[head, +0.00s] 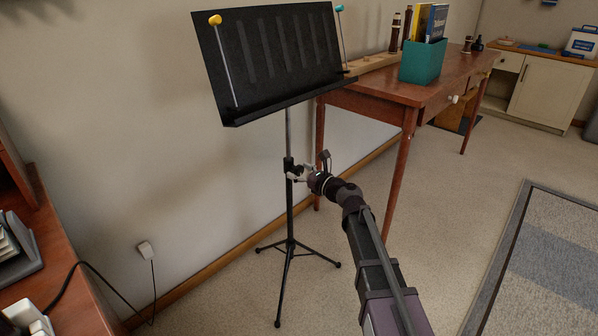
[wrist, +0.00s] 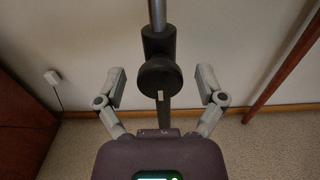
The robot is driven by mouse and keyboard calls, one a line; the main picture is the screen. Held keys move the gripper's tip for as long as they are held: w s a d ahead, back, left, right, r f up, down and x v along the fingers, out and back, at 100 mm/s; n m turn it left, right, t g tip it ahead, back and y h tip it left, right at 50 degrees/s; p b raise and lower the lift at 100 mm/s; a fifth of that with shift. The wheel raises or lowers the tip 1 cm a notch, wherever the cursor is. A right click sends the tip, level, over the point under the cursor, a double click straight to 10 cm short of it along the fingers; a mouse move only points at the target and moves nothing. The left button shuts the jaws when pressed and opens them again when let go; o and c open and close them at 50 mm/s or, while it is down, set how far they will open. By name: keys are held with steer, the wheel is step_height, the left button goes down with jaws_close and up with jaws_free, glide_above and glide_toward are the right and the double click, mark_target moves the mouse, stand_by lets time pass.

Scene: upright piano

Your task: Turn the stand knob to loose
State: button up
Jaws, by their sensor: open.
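The music stand (head: 270,60) stands upright on a tripod against the wall, with a black slotted desk on top. In the wrist view its stand knob (wrist: 160,80) is a round black disc on the black collar of the pole, with a small pale mark at its lower edge. My gripper (wrist: 161,84) is open, one finger on each side of the knob with gaps between, not touching it. In the head view my gripper (head: 296,174) is at the stand's pole, and the knob is too small to make out clearly there.
A wooden table (head: 425,92) with a teal box (head: 422,62) of books stands right of the stand. A wooden piece of furniture (head: 60,285) is at the left edge. A wall plug (head: 145,250) has a cable.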

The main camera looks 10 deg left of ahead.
steer(key=c, duration=1.2)
